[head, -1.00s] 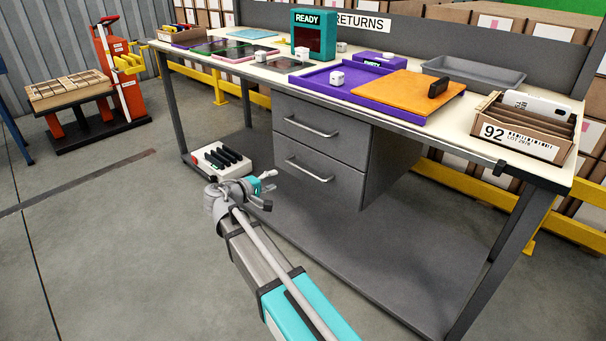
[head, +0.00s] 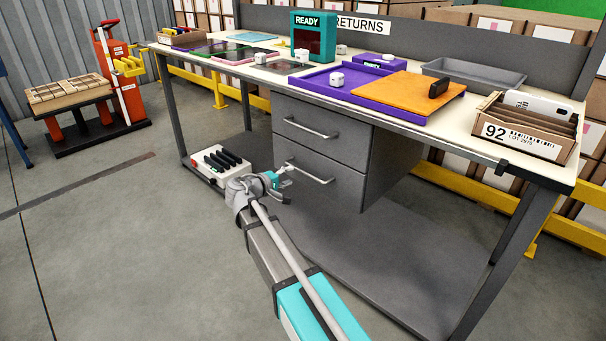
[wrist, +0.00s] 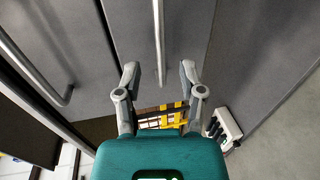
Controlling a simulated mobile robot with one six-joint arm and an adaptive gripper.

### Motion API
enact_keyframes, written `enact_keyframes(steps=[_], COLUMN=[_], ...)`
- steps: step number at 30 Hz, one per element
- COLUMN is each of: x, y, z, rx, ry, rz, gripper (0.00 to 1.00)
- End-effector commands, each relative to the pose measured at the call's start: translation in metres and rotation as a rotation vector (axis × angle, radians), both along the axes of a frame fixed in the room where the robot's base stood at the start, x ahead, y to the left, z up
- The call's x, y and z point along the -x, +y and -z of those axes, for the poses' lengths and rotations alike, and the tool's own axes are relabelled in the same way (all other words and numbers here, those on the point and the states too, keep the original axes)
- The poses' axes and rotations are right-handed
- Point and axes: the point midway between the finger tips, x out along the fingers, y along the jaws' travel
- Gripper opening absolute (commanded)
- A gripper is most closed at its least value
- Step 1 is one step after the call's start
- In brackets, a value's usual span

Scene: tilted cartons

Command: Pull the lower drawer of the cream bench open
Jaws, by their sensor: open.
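The cream-topped bench (head: 470,133) has a grey two-drawer unit under it. The lower drawer (head: 340,185) is shut, and its silver bar handle (head: 312,173) runs across its front. My gripper (head: 286,182) is open at the left end of this handle. In the wrist view, the lower handle (wrist: 158,35) lies lengthwise in line with the gap between the fingers of my open gripper (wrist: 159,70). I cannot tell whether they touch it. The upper drawer (head: 320,118) is also shut; its handle (wrist: 38,72) shows at left in the wrist view.
A white box with black slots (head: 218,164) sits on the bench's low shelf (head: 400,265), left of my gripper. A bench leg (head: 510,235) stands at right. The floor (head: 120,260) in front is clear. Trays and a carton (head: 525,135) stand on top.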

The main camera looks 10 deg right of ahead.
Motion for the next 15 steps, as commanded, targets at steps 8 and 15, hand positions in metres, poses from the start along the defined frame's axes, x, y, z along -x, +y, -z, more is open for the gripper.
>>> enact_keyframes(steps=[8, 15], x=[-0.025, -0.037], y=[-0.033, -0.050], z=[0.010, 0.013], rx=[0.000, -0.001], ry=[0.000, -0.001], rz=[0.001, 0.000], gripper=[0.51, 0.51])
